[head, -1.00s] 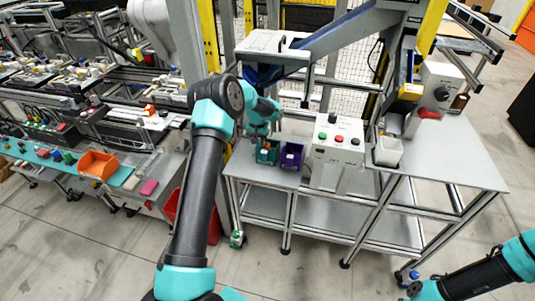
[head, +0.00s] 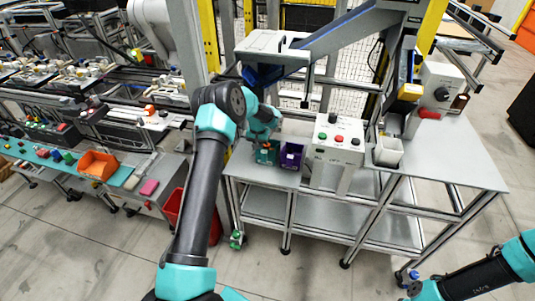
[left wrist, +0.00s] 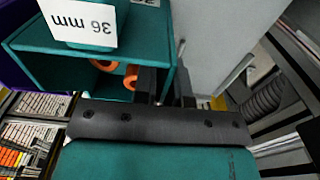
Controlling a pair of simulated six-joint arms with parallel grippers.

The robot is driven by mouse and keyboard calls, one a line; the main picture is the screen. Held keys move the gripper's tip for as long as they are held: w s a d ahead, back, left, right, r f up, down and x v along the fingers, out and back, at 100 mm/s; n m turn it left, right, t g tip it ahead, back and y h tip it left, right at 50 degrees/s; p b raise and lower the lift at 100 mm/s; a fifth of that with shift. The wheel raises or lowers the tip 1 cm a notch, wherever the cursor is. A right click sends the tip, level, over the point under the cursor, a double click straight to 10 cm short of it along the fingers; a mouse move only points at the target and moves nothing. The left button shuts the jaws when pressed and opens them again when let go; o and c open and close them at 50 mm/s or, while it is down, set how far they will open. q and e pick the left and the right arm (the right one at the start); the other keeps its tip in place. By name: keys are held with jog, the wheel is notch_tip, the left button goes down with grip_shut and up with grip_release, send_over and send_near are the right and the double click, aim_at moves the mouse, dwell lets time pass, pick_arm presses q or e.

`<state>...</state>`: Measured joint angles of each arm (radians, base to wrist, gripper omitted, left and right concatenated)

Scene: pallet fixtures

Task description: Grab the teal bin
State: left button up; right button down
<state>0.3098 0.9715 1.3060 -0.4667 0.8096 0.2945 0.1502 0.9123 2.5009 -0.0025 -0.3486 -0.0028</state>
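The teal bin (head: 266,156) stands at the left end of the grey workbench in the head view. It fills the upper left of the left wrist view (left wrist: 130,85), with a white "36 mm" label and orange rings inside. My left gripper (head: 265,143) is down at the bin from above. In the left wrist view its two dark fingers (left wrist: 172,88) are close together, on either side of the bin's side wall. Whether they press on the wall is not clear. My right arm shows at the lower right; its gripper is not visible.
A purple bin (head: 291,156) stands close to the right of the teal bin. A white control box (head: 337,150) with coloured buttons is further right, then a white container (head: 389,150).

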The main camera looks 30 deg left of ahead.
pick_arm(q)
grip_shut()
notch_tip(320, 180, up, 10)
jog(key=shift+r, duration=0.1)
dwell(0.6)
dwell(0.4)
